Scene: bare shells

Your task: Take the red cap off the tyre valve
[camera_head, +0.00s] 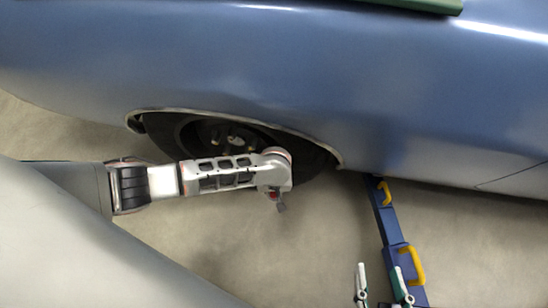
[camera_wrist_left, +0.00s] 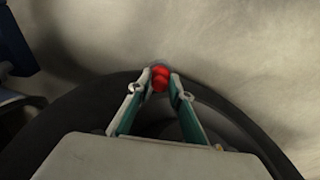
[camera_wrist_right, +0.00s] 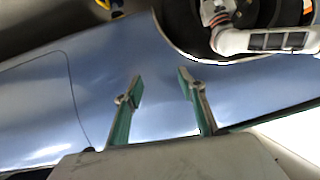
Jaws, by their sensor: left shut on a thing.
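The red cap (camera_wrist_left: 160,77) shows between the fingertips of my left gripper (camera_wrist_left: 160,87) in the left wrist view. The fingers are shut on it. A small grey part touches its far side; I cannot tell whether this is the valve. The black tyre (camera_wrist_left: 222,102) curves below and around the fingers. In the head view my left arm reaches across the wheel (camera_head: 160,128), and its gripper hides much of the tyre's lower right. My right gripper (camera_head: 382,278) is open and empty at the bottom right; in the right wrist view its fingers (camera_wrist_right: 160,85) are apart.
The blue car body (camera_head: 300,60) fills the top, with the wheel under its arch. A blue bar with yellow handles (camera_head: 388,220) lies on the floor right of the wheel, near my right gripper. A green piece (camera_head: 420,4) rests on the car's top edge. Floor between is clear.

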